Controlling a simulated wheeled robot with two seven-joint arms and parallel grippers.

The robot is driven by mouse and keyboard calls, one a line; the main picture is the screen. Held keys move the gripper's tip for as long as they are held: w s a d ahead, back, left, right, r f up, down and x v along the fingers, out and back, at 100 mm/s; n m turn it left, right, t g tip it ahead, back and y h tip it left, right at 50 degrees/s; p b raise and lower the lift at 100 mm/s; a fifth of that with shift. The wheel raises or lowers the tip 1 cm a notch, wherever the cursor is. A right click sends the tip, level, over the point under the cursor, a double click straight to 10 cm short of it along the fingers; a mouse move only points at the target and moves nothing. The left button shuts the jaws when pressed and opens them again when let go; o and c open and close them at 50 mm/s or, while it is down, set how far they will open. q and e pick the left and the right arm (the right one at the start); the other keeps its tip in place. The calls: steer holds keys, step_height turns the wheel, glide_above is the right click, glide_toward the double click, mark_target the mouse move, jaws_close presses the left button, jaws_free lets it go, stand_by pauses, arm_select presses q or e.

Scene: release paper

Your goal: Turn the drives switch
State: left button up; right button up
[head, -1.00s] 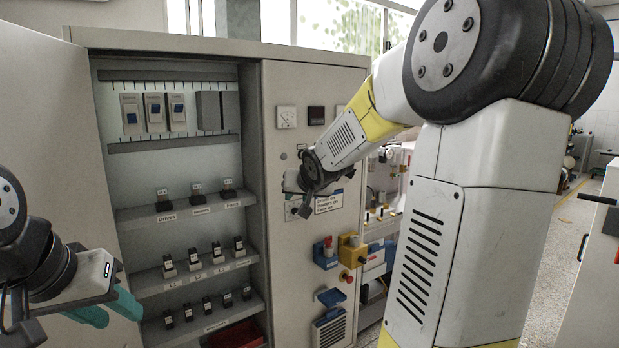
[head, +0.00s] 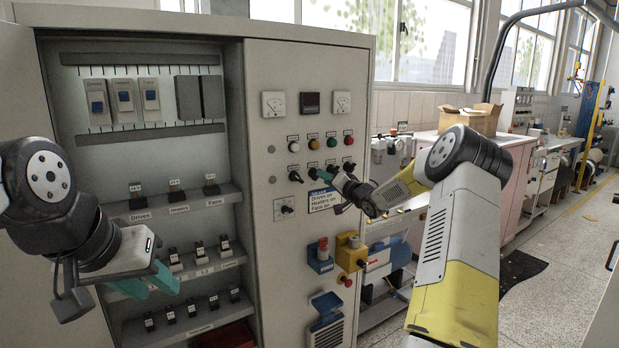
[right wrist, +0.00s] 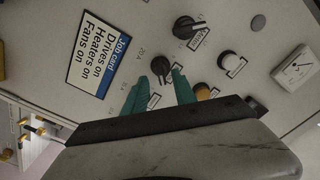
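The control panel is on the grey cabinet's right door (head: 330,230). A black rotary switch (head: 295,176) sits on it in a row below coloured lamps; its label is too small to read. My right gripper (head: 320,174) is at this row, just right of that switch. In the right wrist view its two teal fingers (right wrist: 170,85) are apart, with a second black rotary switch (right wrist: 160,67) at their tips; contact cannot be told. The first switch also shows in the right wrist view (right wrist: 187,27). My left gripper (head: 145,284) is open and empty before the shelves.
A job card (head: 323,198) is below the switches. Meters (head: 273,104) are above. The open left side holds breakers (head: 124,100) and shelves of labelled parts. A bench with a cardboard box (head: 470,118) stands right.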

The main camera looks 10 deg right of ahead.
steer(key=x, duration=0.3)
steer(key=shift+w+a, duration=0.15)
steer(key=shift+w, duration=0.15)
jaws_close()
